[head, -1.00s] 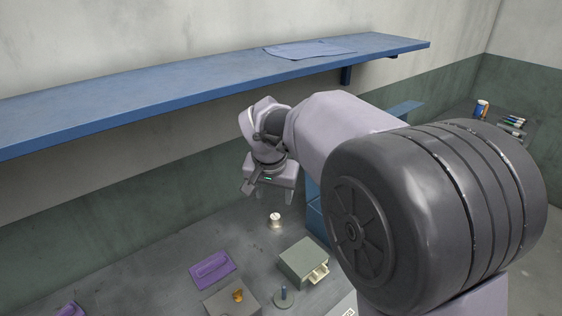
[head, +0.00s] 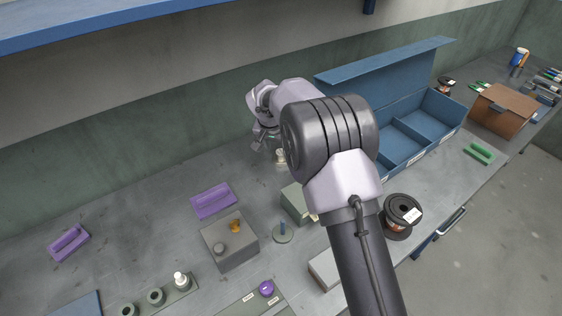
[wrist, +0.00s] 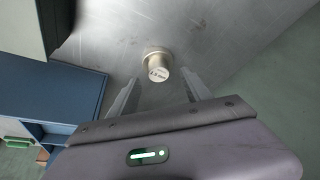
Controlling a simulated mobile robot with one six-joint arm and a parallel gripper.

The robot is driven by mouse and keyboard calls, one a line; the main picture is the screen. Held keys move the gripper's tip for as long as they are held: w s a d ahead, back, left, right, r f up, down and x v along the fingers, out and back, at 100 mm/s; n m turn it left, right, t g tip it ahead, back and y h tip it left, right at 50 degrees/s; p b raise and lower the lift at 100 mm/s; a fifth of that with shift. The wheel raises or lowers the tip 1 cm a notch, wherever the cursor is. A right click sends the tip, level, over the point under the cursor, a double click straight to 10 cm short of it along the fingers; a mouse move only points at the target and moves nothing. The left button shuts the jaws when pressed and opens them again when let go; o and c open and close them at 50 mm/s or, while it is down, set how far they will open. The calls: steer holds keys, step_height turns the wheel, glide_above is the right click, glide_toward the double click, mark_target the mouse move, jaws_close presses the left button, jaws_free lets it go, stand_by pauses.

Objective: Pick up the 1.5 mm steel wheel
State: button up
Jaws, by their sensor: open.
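The steel wheel (wrist: 157,66) is a small pale metal cylinder on a wider base, standing on the grey bench. The small dark lettering on its top face is hard to read. In the wrist view it lies just beyond the tips of my gripper (wrist: 158,90), roughly centred between the two fingers. The fingers are apart with nothing between them. In the head view my gripper (head: 266,140) is beside the wheel (head: 280,157), partly hidden by my arm.
A blue open-lidded bin (head: 405,140) stands right of my arm. A green-grey box (head: 294,203), a grey block (head: 229,246) and a purple float (head: 213,201) sit nearer. A black spool (head: 401,214) stands at the right. A blue shelf (head: 110,22) hangs above.

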mark_target(281, 152)
steer(key=x, duration=0.3)
steer(key=shift+d+f+b, duration=0.1)
steer(key=shift+f+b, duration=0.1)
steer(key=shift+b, duration=0.2)
steer(key=shift+r, duration=0.15)
steer(key=shift+c, duration=0.3)
jaws_close()
steer(key=shift+r, duration=0.15)
